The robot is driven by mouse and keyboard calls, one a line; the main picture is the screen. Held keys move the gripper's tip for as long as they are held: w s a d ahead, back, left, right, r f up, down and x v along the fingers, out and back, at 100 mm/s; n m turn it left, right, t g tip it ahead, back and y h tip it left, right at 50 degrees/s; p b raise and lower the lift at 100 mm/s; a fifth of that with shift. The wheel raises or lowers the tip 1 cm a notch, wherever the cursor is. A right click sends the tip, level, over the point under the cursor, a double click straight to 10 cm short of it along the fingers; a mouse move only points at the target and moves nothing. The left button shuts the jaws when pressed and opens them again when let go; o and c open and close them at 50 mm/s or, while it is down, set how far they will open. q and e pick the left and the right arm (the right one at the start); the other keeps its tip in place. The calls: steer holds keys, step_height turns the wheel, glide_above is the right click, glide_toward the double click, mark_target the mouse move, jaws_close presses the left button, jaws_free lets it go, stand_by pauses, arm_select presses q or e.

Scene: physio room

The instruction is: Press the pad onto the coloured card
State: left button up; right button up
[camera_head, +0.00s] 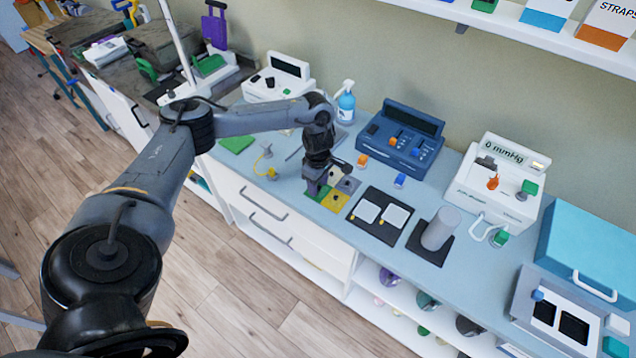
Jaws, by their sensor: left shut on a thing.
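The coloured card (334,200) lies flat on the blue-grey counter, with a yellow patch and grey patches showing and a green part near the gripper. My left gripper (315,184) points down over the card's left part and hides some of it. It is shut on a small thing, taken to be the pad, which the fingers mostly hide. I cannot tell whether it touches the card. My right gripper is not in view.
Right of the card are a black mat (363,230) with two white pads and a grey cylinder (440,228) on a dark base. Behind stand a blue device (400,140), a spray bottle (346,105) and a white mmHg device (498,180). A yellow-ended cable (266,170) lies left.

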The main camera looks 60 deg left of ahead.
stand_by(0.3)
arm_select(q)
steer(key=o, duration=1)
steer(key=shift+r, duration=0.2)
steer(key=shift+r+p, duration=0.15)
steer(key=shift+p, duration=0.15)
steer(key=shift+r+p, duration=2.5)
steer(key=shift+r, duration=0.7)
